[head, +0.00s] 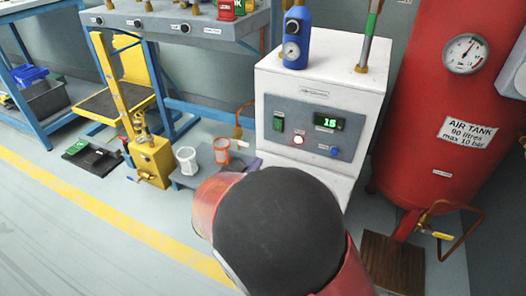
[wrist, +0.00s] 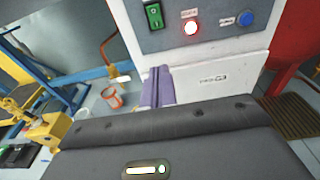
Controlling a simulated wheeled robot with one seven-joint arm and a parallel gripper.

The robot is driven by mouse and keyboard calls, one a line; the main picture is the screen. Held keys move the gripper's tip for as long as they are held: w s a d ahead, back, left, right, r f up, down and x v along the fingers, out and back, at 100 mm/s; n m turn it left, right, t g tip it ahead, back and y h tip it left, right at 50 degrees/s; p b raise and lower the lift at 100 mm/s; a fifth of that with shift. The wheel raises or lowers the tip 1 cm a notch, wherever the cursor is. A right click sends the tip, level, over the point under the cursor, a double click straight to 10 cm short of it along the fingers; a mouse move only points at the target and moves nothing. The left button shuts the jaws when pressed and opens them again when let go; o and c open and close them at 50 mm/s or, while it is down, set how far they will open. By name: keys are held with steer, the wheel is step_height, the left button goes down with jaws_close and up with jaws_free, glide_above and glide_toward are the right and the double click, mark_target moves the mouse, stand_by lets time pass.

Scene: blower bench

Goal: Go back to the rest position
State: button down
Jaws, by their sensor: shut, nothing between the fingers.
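My gripper (wrist: 160,75) shows in the wrist view as two purple fingers close together, shut and empty, pointing toward the lower part of the white cabinet (wrist: 220,72). In the head view my red and black arm hides most of the gripper. The white cabinet (head: 312,85) stands just beyond the arm. Its panel carries a green switch (head: 279,124), a display reading 15 (head: 328,122), a lit red button (head: 298,141) and a blue knob (head: 334,152).
A white cup (head: 188,160) and an orange cup (head: 221,151) stand on a low grey surface left of the arm. A yellow block (head: 152,162) is farther left. The red air tank (head: 440,110) stands right. Open floor (head: 70,235) lies front left.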

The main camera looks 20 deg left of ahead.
steer(key=shift+s+a+f, duration=0.1)
steer(key=shift+s, duration=0.7)
steer(key=s+d+r+m+g+h+p, duration=0.1)
steer(key=d+r+m+g+h+p, duration=0.25)
steer(key=d+m, duration=0.85)
steer(key=s+d+r+m+g+h+p, duration=0.15)
steer(key=d+r+m+g, duration=0.4)
steer(key=d, duration=1.15)
steer(key=s+d+r+m+g+y+p, duration=0.1)
steer(key=s+d+r+m+y+p, duration=0.1)
steer(key=s+m, duration=0.5)
steer(key=s+d+r+m+g+y+p, duration=0.1)
steer(key=s+d+r+m+y, duration=0.3)
steer(key=s+m, duration=0.4)
step_height(320, 180, up, 2)
steer(key=shift+s+d+m+p, duration=0.15)
steer(key=shift+d+m+p, duration=0.2)
steer(key=shift+d+m, duration=0.65)
steer(key=c, duration=2.2)
jaws_free()
steer(key=shift+a+m, duration=0.25)
steer(key=shift+a, duration=0.05)
